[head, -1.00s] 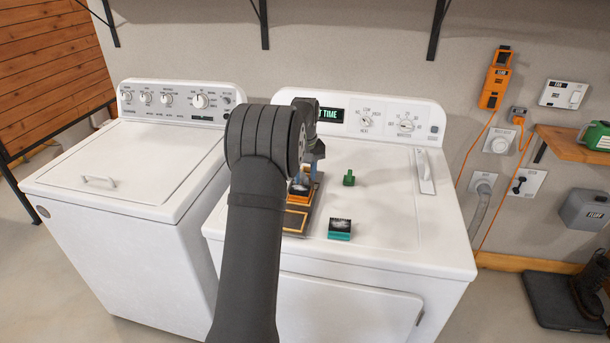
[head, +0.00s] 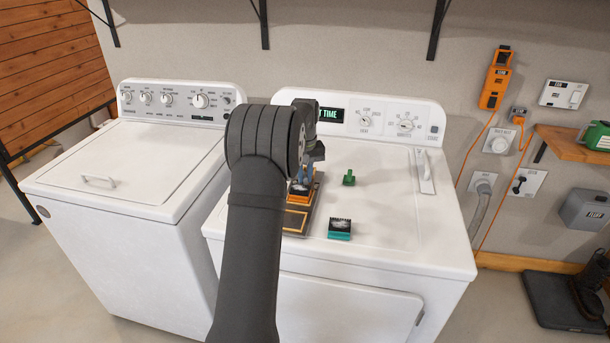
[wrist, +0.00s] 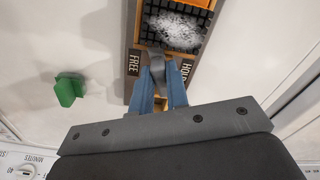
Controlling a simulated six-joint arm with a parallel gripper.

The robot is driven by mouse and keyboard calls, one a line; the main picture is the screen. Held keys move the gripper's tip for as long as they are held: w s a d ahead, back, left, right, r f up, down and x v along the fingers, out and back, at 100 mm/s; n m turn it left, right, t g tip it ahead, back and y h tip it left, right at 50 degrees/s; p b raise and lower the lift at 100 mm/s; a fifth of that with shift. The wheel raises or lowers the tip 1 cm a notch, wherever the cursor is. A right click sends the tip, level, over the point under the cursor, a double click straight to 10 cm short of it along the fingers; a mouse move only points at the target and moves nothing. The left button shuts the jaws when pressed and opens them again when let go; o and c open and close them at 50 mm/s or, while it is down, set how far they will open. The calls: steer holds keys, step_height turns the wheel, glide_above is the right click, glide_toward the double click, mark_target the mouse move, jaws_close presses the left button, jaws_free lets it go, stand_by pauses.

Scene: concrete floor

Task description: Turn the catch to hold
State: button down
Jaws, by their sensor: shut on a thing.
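The catch (wrist: 157,69) is a dark grey piece at the end of an orange and dark board (wrist: 136,27), between a FREE label (wrist: 134,62) on the left and a HOLD label (wrist: 185,70) on the right in the wrist view. My gripper (wrist: 160,80) has blue fingers shut on the catch. Its exact turn angle is hard to tell. A block with a black bristly top and white fluff (wrist: 176,28) sits in the board's orange frame. In the head view my gripper (head: 305,178) is over the far end of the board (head: 291,224), partly hidden by my arm.
The board lies on a white dryer lid (head: 385,220). A teal block with a dark top (head: 340,229) is right of the board, and a small green piece (head: 349,178) stands farther back. The dryer's control panel (head: 385,118) rises behind. The lid's right side is mostly clear.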

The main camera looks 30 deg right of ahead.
steer(key=shift+w+a+m, duration=0.1)
steer(key=shift+m, duration=2.4)
steer(key=shift+r, duration=0.1)
steer(key=c, duration=1.4)
jaws_free()
step_height(320, 180, up, 17)
steer(key=shift+r, duration=0.15)
